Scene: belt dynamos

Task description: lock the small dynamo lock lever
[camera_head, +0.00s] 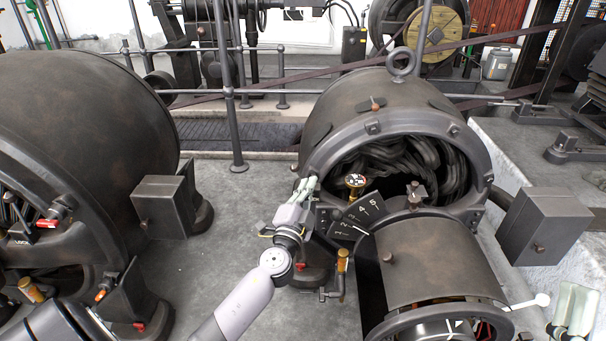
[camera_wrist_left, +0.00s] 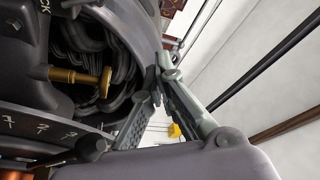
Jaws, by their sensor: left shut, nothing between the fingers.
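The small dynamo (camera_head: 330,110) stands right of centre in the head view, with an open front showing dark windings. My left gripper (camera_head: 307,184) is shut and empty at the left edge of its front ring. In the left wrist view the fingertips (camera_wrist_left: 157,82) meet beside the dark rim. A partly cut-off lock label (camera_wrist_left: 46,6) shows at the top left there, beside a dark fitting. I cannot make out the lock lever clearly; my gripper covers part of that area in the head view. My right gripper (camera_head: 574,310) is pale, at the lower right corner, its opening unclear.
A brass knob (camera_head: 355,181) stands above a numbered dial plate (camera_head: 360,215). A larger dynamo (camera_head: 85,120) with a red-handled lever (camera_head: 45,223) is at the left. Grey boxes (camera_head: 160,205) and (camera_head: 540,226) flank the small dynamo. Railings cross behind. Grey floor lies between the dynamos.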

